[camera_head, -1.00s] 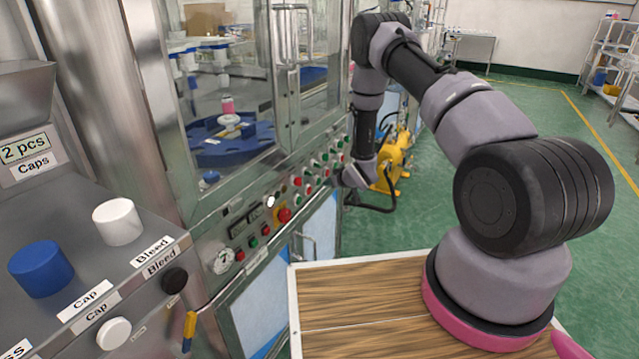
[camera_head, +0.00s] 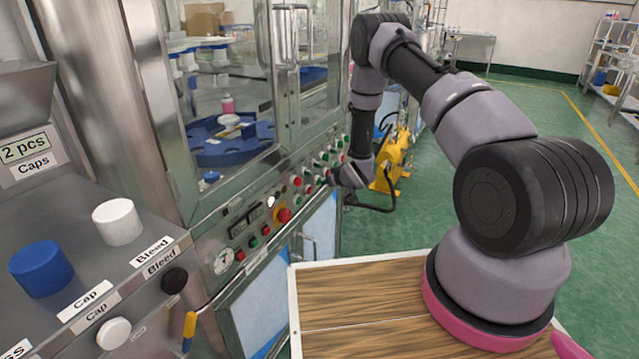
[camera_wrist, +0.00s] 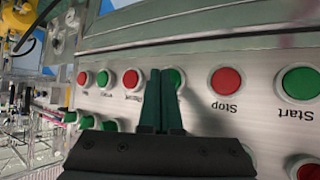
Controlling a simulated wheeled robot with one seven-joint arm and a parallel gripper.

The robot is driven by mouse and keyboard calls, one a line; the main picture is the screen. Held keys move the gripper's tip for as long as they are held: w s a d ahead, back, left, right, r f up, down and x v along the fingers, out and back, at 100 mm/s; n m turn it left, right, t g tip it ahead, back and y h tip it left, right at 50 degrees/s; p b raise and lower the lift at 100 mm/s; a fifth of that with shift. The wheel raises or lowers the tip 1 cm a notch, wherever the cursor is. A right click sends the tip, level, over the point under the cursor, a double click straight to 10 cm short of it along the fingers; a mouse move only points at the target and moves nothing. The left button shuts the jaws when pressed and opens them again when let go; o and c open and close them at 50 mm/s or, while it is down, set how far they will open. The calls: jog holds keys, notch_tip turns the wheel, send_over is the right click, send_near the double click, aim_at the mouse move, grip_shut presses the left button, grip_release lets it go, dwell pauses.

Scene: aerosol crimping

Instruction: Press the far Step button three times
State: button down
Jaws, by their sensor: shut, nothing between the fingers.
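My gripper (camera_wrist: 160,75) is shut and empty. In the wrist view its dark green fingers point at the machine's button panel (camera_wrist: 203,115), overlapping the left edge of a green button (camera_wrist: 178,78). I cannot tell whether they touch it. To the right are a red button (camera_wrist: 226,80) labelled Stop and a green button (camera_wrist: 300,83) labelled Start. In the head view the fingertips are too small to make out beside the panel (camera_head: 262,238).
Caps stand on a grey counter (camera_head: 150,215) at left. Yellow equipment (camera_head: 393,160) stands beyond my arm. Green floor is open at right.

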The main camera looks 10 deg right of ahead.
jog(key=shift+w+a, duration=0.2)
jog(key=shift+a, duration=0.1)
jog(key=shift+d, duration=0.1)
dwell(0.4)
jog(key=shift+s+d, duration=0.5)
jog(key=shift+d, duration=0.05)
jog(key=s+d, duration=0.1)
jog(key=d, duration=0.1)
jog(key=s+d, duration=0.2)
dwell(0.5)
dwell(0.6)
